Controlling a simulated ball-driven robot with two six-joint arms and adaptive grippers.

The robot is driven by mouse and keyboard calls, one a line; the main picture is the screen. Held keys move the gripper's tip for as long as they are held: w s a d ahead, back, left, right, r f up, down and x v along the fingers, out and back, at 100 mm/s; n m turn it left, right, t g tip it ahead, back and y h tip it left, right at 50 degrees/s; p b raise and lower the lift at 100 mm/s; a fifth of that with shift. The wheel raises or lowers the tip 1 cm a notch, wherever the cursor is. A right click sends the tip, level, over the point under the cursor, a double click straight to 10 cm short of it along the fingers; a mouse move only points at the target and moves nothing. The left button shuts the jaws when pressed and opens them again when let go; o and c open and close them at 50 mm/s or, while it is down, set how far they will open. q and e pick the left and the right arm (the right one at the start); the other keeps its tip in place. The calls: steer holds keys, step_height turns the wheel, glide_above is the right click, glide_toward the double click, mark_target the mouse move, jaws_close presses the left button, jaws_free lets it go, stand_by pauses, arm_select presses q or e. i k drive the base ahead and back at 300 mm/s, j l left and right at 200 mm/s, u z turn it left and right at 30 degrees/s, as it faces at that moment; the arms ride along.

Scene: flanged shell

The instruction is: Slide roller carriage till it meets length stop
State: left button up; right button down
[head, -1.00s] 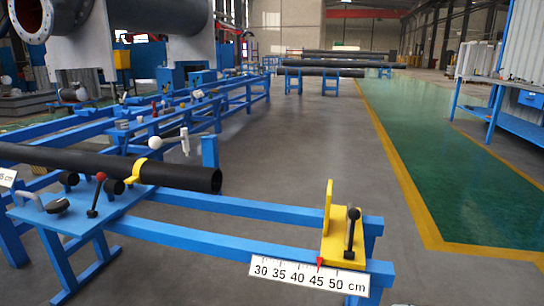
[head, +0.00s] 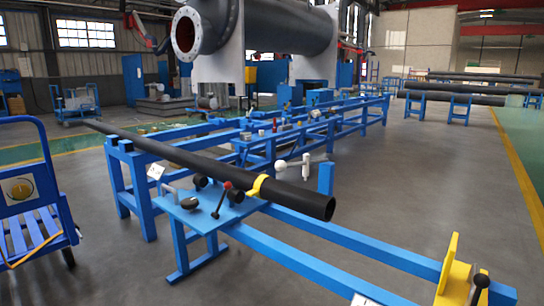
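The roller carriage (head: 228,212) is a blue plate on the blue bench rails, with dark rollers, a black knob (head: 190,203) and a red-ball lever (head: 222,199). A long black pipe (head: 220,168) lies over it, under a yellow strap (head: 258,186). The pipe's open end (head: 329,208) points toward the length stop. The length stop (head: 449,264) is a yellow upright plate on a yellow base at lower right, with a black-ball lever (head: 479,284). A clear gap separates the pipe end from the stop. Neither gripper is in view.
Blue rails (head: 345,243) run between carriage and stop. The white scale (head: 364,300) is cut off at the bottom edge. A blue trolley (head: 35,205) stands at left. A bench with small parts (head: 285,130) stands behind. Grey floor (head: 420,185) is clear beyond the rails.

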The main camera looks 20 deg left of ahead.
mark_target(236, 206)
steer(key=u, duration=1.6)
steer(key=z, duration=2.15)
steer(key=u, duration=2.2)
steer(key=i+l+u, duration=0.1)
steer(key=u, duration=0.35)
steer(key=i+l+u, duration=0.2)
steer(key=u, duration=0.25)
steer(key=i+l, duration=0.05)
